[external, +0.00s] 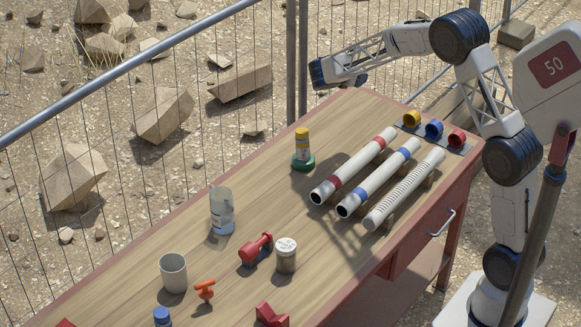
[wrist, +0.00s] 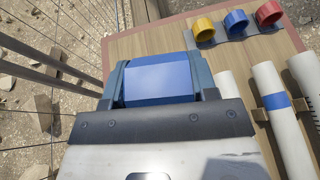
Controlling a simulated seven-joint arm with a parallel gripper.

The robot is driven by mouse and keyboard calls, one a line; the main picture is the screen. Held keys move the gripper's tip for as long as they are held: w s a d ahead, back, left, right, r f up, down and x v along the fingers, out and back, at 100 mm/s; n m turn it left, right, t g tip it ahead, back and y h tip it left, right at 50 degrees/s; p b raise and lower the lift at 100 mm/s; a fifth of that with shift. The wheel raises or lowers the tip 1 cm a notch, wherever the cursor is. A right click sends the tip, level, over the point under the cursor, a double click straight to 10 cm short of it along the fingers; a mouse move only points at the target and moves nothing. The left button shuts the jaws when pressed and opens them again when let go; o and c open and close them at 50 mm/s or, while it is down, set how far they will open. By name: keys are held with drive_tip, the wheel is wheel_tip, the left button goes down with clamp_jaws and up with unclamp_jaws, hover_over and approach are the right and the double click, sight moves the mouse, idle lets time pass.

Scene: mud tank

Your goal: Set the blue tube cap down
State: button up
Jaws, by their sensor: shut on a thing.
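My gripper (external: 322,74) is raised high near the far end of the table, by the fence. Its dark jaws (wrist: 160,84) are closed, with a bright blue face between them in the wrist view. That blue matches the tube cap, but its shape is mostly hidden, and I cannot tell the cap from the gripper's own body. A blue cup-shaped ring (external: 434,129) sits between a yellow ring (external: 412,118) and a red ring (external: 456,138) on a dark strip. The blue ring also shows in the wrist view (wrist: 236,22).
A red-banded tube (external: 353,167), a blue-banded tube (external: 379,177) and a ribbed white tube (external: 404,188) lie side by side. A clear bottle (external: 222,211), grey cup (external: 173,272) and jar (external: 286,255) stand nearer. Fence wire (wrist: 68,75) runs behind.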

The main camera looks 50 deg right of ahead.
drive_tip(key=s+a+r+n+t, duration=0.1)
drive_tip(key=s+a+n+t, duration=0.35)
drive_tip(key=a, duration=1.05)
drive_tip(key=s+a+r+t, duration=0.1)
drive_tip(key=s+a, duration=0.6)
drive_tip(key=a, duration=0.7)
drive_tip(key=s+a+f+n+t+y, duration=0.1)
drive_tip(key=s+a+n+t+y, duration=0.15)
drive_tip(key=s+a, duration=0.8)
drive_tip(key=s+a+f+n+t+y, duration=0.1)
drive_tip(key=s+a+n+t+y, duration=0.2)
drive_tip(key=s+a, duration=0.75)
drive_tip(key=shift+n+h, duration=0.3)
drive_tip(key=shift+h, duration=0.55)
drive_tip(key=s+d+f, duration=0.1)
drive_tip(key=f, duration=0.5)
drive_tip(key=s+d+f, duration=0.1)
drive_tip(key=f, duration=0.5)
drive_tip(key=s+d+f, duration=0.1)
drive_tip(key=f, duration=0.5)
drive_tip(key=shift+s+d, duration=0.4)
drive_tip(key=shift+w, duration=0.15)
drive_tip(key=w+a, duration=0.1)
drive_tip(key=w, duration=0.4)
drive_tip(key=w+a+f, duration=0.1)
drive_tip(key=w+a, duration=0.1)
drive_tip(key=w, duration=0.3)
drive_tip(key=w+a, duration=0.1)
drive_tip(key=w, duration=0.4)
drive_tip(key=shift+a+f, duration=0.3)
